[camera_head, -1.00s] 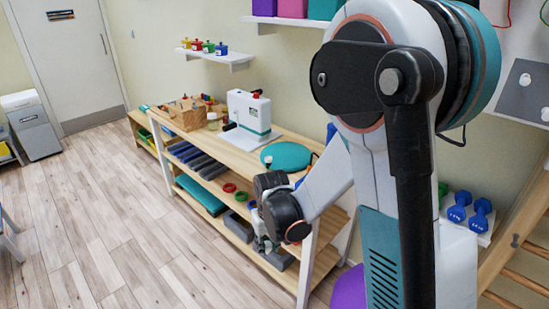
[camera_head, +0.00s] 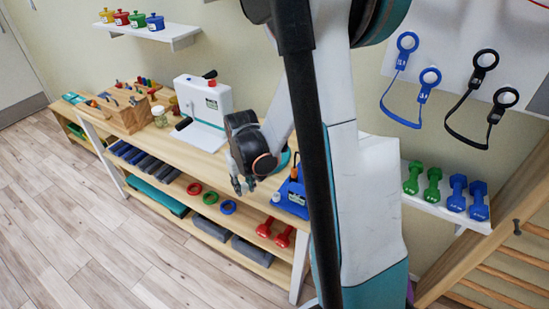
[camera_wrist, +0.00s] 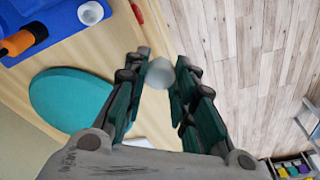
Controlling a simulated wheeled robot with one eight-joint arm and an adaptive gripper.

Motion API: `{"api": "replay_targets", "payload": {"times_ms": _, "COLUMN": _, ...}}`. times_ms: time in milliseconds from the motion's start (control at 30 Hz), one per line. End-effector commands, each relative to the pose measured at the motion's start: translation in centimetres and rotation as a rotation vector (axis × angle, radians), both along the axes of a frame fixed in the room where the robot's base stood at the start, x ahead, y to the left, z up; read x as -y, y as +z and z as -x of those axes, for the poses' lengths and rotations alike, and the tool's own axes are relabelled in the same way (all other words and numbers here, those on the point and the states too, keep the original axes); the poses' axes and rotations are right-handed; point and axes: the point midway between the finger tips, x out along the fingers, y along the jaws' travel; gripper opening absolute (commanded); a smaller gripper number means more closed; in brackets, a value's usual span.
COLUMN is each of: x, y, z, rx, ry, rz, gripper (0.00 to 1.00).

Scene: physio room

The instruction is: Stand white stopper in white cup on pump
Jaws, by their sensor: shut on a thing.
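The white stopper (camera_wrist: 160,73) shows between my gripper's fingertips in the wrist view; only its pale rounded end is clear. My gripper (camera_wrist: 158,85) is shut on it. In the head view my gripper (camera_head: 242,188) hangs over the front part of the wooden bench, left of the blue pump, and the stopper cannot be made out there. The blue pump (camera_head: 291,201) stands at the bench's right end, partly behind my arm. In the wrist view the pump (camera_wrist: 50,14) is at the upper left, with an orange part and the white cup (camera_wrist: 90,13) at its edge.
A teal disc (camera_wrist: 70,100) lies on the bench beside the pump. A white machine (camera_head: 206,105) and a wooden pegboard box (camera_head: 125,112) stand further left. Red dumbbells (camera_head: 274,232) and rings lie on the shelf below. Floor (camera_head: 90,240) in front is clear.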

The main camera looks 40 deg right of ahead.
Motion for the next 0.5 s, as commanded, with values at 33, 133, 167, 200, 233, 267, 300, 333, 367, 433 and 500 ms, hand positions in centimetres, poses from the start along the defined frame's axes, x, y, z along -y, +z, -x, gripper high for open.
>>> {"api": "replay_targets", "payload": {"times_ms": 33, "x": 1.9, "y": 1.3, "z": 0.7, "rx": 0.0, "ry": -0.038, "rz": -0.001, "gripper": 0.08}}
{"api": "replay_targets", "payload": {"times_ms": 133, "x": 4.8, "y": 2.4, "z": 1.8, "rx": 0.0, "ry": -0.096, "rz": -0.001, "gripper": 0.08}}
{"api": "replay_targets", "payload": {"times_ms": 167, "x": 5.5, "y": 2.7, "z": 2.1, "rx": 0.001, "ry": -0.111, "rz": -0.001, "gripper": 0.08}}
{"api": "replay_targets", "payload": {"times_ms": 200, "x": 6.4, "y": 3.1, "z": 2.5, "rx": 0.001, "ry": -0.13, "rz": -0.002, "gripper": 0.08}}
{"api": "replay_targets", "payload": {"times_ms": 233, "x": 7.0, "y": 3.3, "z": 2.8, "rx": 0.001, "ry": -0.142, "rz": -0.002, "gripper": 0.08}}
{"api": "replay_targets", "payload": {"times_ms": 267, "x": 7.5, "y": 3.5, "z": 3.1, "rx": 0.001, "ry": -0.153, "rz": -0.002, "gripper": 0.08}}
{"api": "replay_targets", "payload": {"times_ms": 300, "x": 8.2, "y": 3.7, "z": 3.4, "rx": 0.001, "ry": -0.166, "rz": -0.002, "gripper": 0.08}}
{"api": "replay_targets", "payload": {"times_ms": 333, "x": 8.6, "y": 3.8, "z": 3.6, "rx": 0.001, "ry": -0.175, "rz": -0.002, "gripper": 0.08}}
{"api": "replay_targets", "payload": {"times_ms": 367, "x": 8.9, "y": 4.0, "z": 3.8, "rx": 0.001, "ry": -0.182, "rz": -0.003, "gripper": 0.08}}
{"api": "replay_targets", "payload": {"times_ms": 433, "x": 9.4, "y": 4.1, "z": 4.1, "rx": 0.001, "ry": -0.193, "rz": -0.002, "gripper": 0.08}}
{"api": "replay_targets", "payload": {"times_ms": 500, "x": 9.7, "y": 4.1, "z": 4.2, "rx": 0.001, "ry": -0.199, "rz": -0.002, "gripper": 0.08}}
